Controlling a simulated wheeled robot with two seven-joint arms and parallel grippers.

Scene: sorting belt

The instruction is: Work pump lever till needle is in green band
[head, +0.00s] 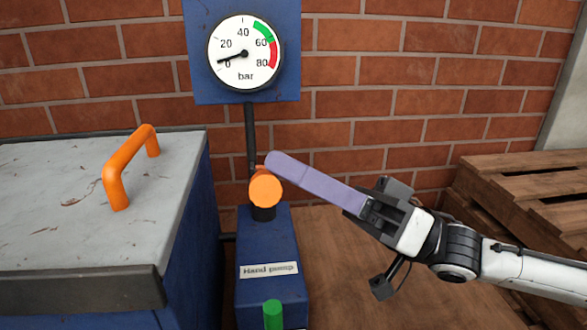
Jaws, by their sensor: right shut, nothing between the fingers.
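The gauge (244,52) hangs on a blue plate on the wall. Its needle (230,59) points close to 0, well below the green band (263,30). The blue hand pump (268,235) stands below, joined to the gauge by a dark pipe. The pump lever's orange end (265,189) faces me on top of the pump; the rest of the lever is mostly hidden behind it. My right gripper (275,162) is shut and empty, its long lavender fingers reaching just above and beside the orange end. I cannot tell if they touch. My left gripper is out of view.
A grey-topped blue chest (85,200) with an orange handle (128,165) stands left of the pump. Wooden pallets (525,180) are stacked at right. A green cylinder (272,315) stands at the pump's front. A brick wall closes the back.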

